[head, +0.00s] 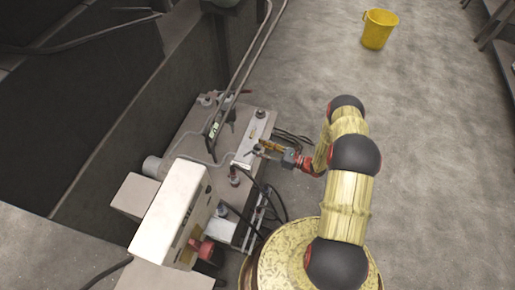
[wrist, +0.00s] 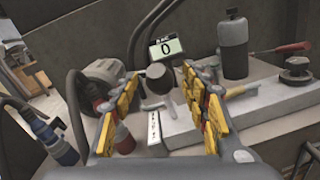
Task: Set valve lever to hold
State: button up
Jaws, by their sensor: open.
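My gripper (wrist: 160,108) is open in the wrist view, with one yellow-padded finger on each side. Between the fingers, and beyond them, is a dark round knob (wrist: 160,78). A small pale bar (wrist: 153,106) lies below it, above a white label strip (wrist: 154,126) with marks too small to read. I cannot tell for sure which part is the valve lever, or its setting. No contact with the fingers is visible. In the head view my gripper (head: 262,149) reaches over the right edge of the machine's top plate (head: 189,128).
A small display (wrist: 166,49) reads 0. A dark cylinder (wrist: 233,48), a red-handled tool or lever (wrist: 292,48) and a round fitting (wrist: 295,70) stand behind to the right. A motor-like body (wrist: 99,82) and hoses are left. A yellow bucket (head: 378,29) stands on open floor.

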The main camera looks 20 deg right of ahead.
jog(key=shift+x, duration=0.95)
jog(key=shift+c, duration=1.3)
grip_shut()
